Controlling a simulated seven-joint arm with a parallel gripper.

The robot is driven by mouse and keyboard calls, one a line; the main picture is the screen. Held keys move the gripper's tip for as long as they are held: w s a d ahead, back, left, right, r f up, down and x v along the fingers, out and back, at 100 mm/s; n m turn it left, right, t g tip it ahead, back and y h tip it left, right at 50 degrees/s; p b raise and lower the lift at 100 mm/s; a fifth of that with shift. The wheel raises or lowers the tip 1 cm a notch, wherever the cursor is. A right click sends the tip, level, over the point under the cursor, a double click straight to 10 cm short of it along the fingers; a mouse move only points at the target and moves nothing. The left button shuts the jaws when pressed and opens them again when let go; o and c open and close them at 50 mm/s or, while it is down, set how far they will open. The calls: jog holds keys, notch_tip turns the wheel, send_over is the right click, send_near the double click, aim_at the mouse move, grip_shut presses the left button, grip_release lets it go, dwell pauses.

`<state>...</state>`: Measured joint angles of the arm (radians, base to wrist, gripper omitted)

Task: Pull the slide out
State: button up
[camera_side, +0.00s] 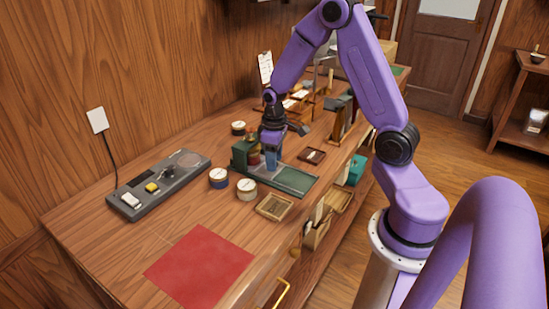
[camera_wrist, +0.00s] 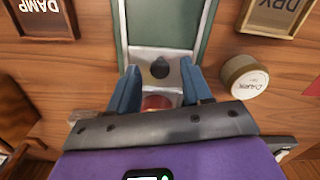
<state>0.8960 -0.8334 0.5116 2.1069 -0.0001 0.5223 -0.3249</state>
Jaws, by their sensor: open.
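The slide (camera_wrist: 150,56) is a pale grey plate with a dark round knob (camera_wrist: 160,68), set in a green-edged track (camera_wrist: 208,25) in the wrist view. My gripper (camera_wrist: 159,72) has its blue fingers apart, one on each side of the knob; whether they touch it I cannot tell. A reddish round piece (camera_wrist: 157,102) shows between the fingers, nearer the wrist. The slide is hidden there.
A tray marked DAMP (camera_wrist: 72,18) and a tray marked DRY (camera_wrist: 293,22) flank the track. A labelled tin (camera_wrist: 245,77) stands close to one finger. In the side view are a grey button panel (camera_side: 140,205) and a red mat (camera_side: 200,265).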

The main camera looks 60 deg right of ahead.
grip_shut()
jog(key=s, duration=1)
jog(key=shift+s, duration=0.25)
jog(key=shift+c, duration=0.3)
grip_release()
jog(key=shift+s, duration=0.1)
jog(key=shift+o, duration=0.3)
